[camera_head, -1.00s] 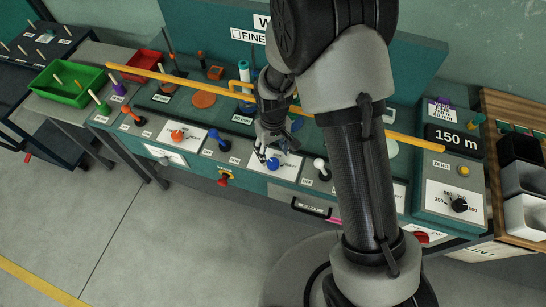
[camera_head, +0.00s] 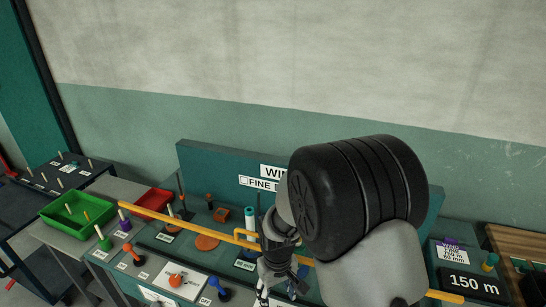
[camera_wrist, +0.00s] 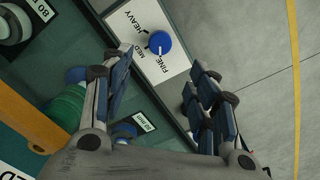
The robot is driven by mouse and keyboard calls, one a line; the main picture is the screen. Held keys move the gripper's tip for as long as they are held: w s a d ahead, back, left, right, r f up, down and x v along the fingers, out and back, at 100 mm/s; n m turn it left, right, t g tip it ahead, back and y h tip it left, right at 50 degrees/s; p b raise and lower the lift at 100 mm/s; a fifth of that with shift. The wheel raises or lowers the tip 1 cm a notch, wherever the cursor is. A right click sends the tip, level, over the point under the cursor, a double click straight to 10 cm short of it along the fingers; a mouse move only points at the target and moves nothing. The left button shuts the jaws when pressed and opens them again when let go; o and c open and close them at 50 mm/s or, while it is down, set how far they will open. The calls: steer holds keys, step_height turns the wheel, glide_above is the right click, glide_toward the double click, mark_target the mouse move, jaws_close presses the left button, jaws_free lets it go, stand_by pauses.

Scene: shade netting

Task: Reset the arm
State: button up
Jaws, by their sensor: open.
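My gripper (camera_wrist: 157,105) is open and empty in the wrist view, its dark blue finger pads apart. A blue knob (camera_wrist: 160,43) on a white plate marked FINE, MED and HEAVY lies beyond the fingertips, with a visible gap between the pads. In the head view my gripper (camera_head: 280,285) hangs over the teal machine bench (camera_head: 130,270), and my arm hides much of the bench's right half. The blue knob is not visible in the head view.
A yellow rail (camera_head: 240,238) runs along the bench near my gripper. A green tray (camera_head: 78,214) and a red tray (camera_head: 154,200) stand at the left. A "150 m" display (camera_head: 473,283) is at the right.

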steer(key=s+d+r+m+t, duration=0.1)
steer(key=s+d+r, duration=0.25)
steer(key=r, duration=0.55)
steer(key=s+d+r+m+t, duration=0.1)
steer(key=s+d+r, duration=0.25)
steer(key=r, duration=0.55)
steer(key=s+d+r+m+t, duration=0.1)
steer(key=s+d+r, duration=0.1)
steer(key=s, duration=0.4)
steer(key=s+d+r+m+t, duration=0.1)
steer(key=s+d+r+m, duration=0.1)
steer(key=s+r, duration=0.3)
steer(key=shift+s+d+r+t, duration=0.3)
steer(key=shift+s+d, duration=0.5)
steer(key=shift+s, duration=0.25)
steer(key=shift+c, duration=0.4)
